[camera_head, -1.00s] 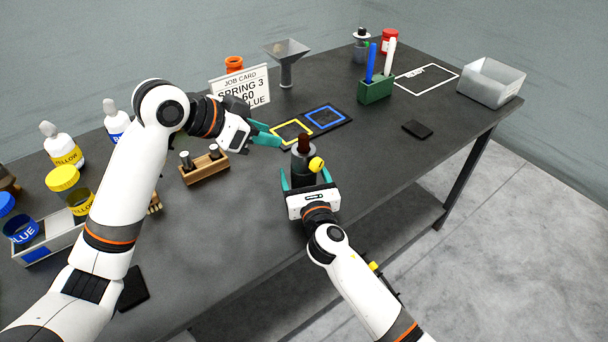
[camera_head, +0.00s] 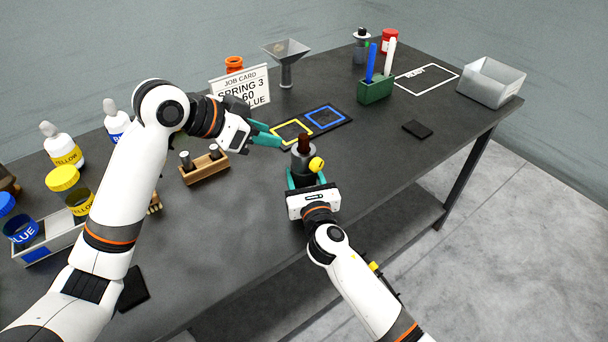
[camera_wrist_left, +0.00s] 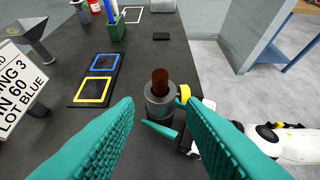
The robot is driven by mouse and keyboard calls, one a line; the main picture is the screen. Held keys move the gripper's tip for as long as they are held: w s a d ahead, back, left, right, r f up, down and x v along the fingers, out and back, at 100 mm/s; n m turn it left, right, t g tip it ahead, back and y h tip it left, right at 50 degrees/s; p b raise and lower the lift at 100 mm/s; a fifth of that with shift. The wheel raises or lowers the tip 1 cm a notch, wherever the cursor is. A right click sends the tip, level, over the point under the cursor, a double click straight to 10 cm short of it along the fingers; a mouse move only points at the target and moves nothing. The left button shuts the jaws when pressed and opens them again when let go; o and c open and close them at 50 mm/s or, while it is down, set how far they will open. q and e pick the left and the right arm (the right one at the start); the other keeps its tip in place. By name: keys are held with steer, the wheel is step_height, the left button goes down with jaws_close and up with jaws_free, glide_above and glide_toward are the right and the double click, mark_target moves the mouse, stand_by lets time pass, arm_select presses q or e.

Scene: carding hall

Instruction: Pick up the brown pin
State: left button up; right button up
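The brown pin (camera_head: 304,141) stands upright in the top of a dark grey cylinder (camera_head: 303,161) with a yellow knob (camera_head: 316,164). In the left wrist view, the pin (camera_wrist_left: 160,80) shows beyond and between my left fingers, not touched. My left gripper (camera_head: 278,136) is open and empty, to the left of the pin. My right gripper (camera_head: 306,178) is at the front of the cylinder, its teal fingers closed against the lower part on both sides. The pin's lower end is hidden inside the cylinder.
A wooden block (camera_head: 205,168) with metal pegs sits left of my left gripper. A dark tray with yellow and blue squares (camera_head: 325,117) lies behind the cylinder. A job card (camera_head: 240,88), funnel (camera_head: 287,60) and green holder (camera_head: 375,91) stand farther back.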

arm_select(q)
steer(key=shift+o, duration=0.2)
steer(key=shift+o, duration=1)
steer(key=shift+d, duration=0.1)
step_height(320, 180, up, 6)
steer(key=m+g+y, duration=0.5)
steer(key=g+y, duration=0.1)
steer(key=y, duration=0.2)
glide_above(303, 136)
steer(key=shift+n, duration=0.3)
step_height(303, 136, down, 11)
steer(key=shift+f, duration=0.2)
jaws_close()
